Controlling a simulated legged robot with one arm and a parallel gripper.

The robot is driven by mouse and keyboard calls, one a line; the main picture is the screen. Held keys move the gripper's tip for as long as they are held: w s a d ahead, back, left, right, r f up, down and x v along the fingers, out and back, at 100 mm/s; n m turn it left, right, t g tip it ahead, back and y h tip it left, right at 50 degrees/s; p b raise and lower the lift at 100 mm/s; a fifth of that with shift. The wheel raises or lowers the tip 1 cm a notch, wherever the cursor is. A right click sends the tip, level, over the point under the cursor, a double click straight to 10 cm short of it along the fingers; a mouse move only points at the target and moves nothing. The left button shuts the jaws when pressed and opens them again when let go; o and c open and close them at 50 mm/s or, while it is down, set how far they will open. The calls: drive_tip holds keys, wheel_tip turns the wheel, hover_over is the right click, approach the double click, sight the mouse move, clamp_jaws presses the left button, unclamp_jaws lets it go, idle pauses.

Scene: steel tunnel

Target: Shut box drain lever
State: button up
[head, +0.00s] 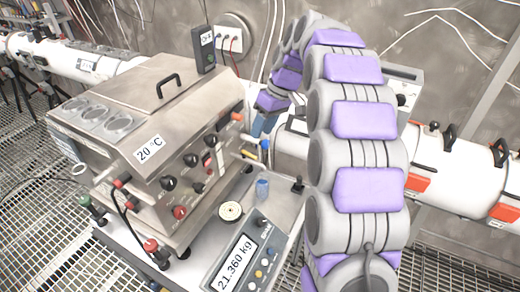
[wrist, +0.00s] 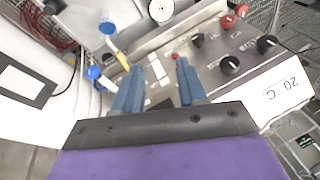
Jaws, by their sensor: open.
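The steel box (head: 150,120) stands left of centre in the head view, with a "20 °C" label and several knobs on its front. At its right side a blue-tipped lever (head: 264,145) and a yellow rod (head: 251,156) stick out. In the wrist view the blue tip (wrist: 93,73) and yellow rod (wrist: 122,61) lie left of my gripper (wrist: 157,78). The box panel is behind the fingers. In the head view my arm partly hides the gripper near the box's right side.
A white pipe (head: 455,175) with red clamps runs behind. A wall socket (head: 232,35) with cables is above. Grating floor lies at left.

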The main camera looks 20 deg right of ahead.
drive_tip(key=s+a+m+h, duration=0.1)
drive_tip(key=s+a, duration=0.3)
drive_tip(key=s, duration=0.5)
drive_tip(key=shift+s+r+m+g, duration=0.4)
